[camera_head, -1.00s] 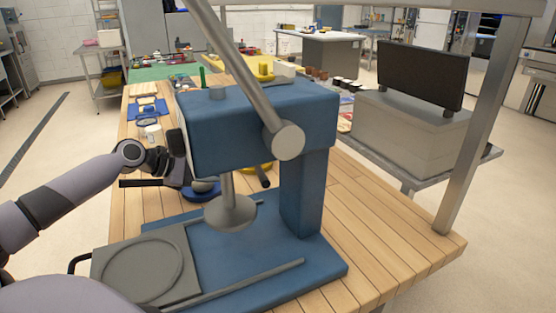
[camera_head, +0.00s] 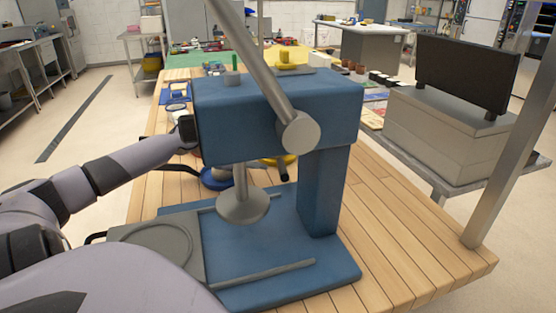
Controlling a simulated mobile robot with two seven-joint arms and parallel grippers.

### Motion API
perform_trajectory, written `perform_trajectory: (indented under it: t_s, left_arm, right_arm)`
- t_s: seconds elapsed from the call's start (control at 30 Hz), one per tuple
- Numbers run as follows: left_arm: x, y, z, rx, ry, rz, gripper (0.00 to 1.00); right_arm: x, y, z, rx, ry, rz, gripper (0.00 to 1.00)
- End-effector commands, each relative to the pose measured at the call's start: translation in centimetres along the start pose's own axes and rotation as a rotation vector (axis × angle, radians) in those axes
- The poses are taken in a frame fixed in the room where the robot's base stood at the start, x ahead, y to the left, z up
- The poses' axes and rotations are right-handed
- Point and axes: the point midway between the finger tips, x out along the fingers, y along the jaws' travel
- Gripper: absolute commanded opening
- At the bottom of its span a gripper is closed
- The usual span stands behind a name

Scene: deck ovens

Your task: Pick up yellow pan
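A yellow pan (camera_head: 280,160) appears to lie on the wooden table behind the blue press. Only a small yellow strip of it shows, and the press hides the rest. My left gripper (camera_head: 187,130) is at the left side of the press head, above the table and to the left of the yellow strip. Its fingers are dark and partly covered by the press, so I cannot tell whether they are open or shut. My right gripper is not in view.
The blue press (camera_head: 279,105) with its long grey lever stands close in front. A blue pan (camera_head: 216,180) with a dark handle lies behind it, below my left gripper. A grey box with a dark panel (camera_head: 466,72) stands at right. Small items crowd the table's far end.

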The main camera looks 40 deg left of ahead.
Motion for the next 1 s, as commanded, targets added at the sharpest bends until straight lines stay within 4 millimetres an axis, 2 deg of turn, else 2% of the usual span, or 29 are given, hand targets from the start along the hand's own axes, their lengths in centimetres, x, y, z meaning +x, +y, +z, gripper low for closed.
perform_trajectory:
  t_s: [0.53, 0.93, 1.0]
  left_arm:
    - [3.8, 0.0, 0.1, 0.0, 0.0, 0.002, 0.36]
    - [4.3, -0.1, 0.1, 0.001, 0.0, -0.001, 0.36]
    - [4.3, -0.1, 0.1, 0.001, 0.0, -0.001, 0.13]
  right_arm:
    - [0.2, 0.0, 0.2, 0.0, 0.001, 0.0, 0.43]
    - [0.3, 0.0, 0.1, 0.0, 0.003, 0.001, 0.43]
    - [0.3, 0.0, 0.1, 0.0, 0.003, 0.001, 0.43]
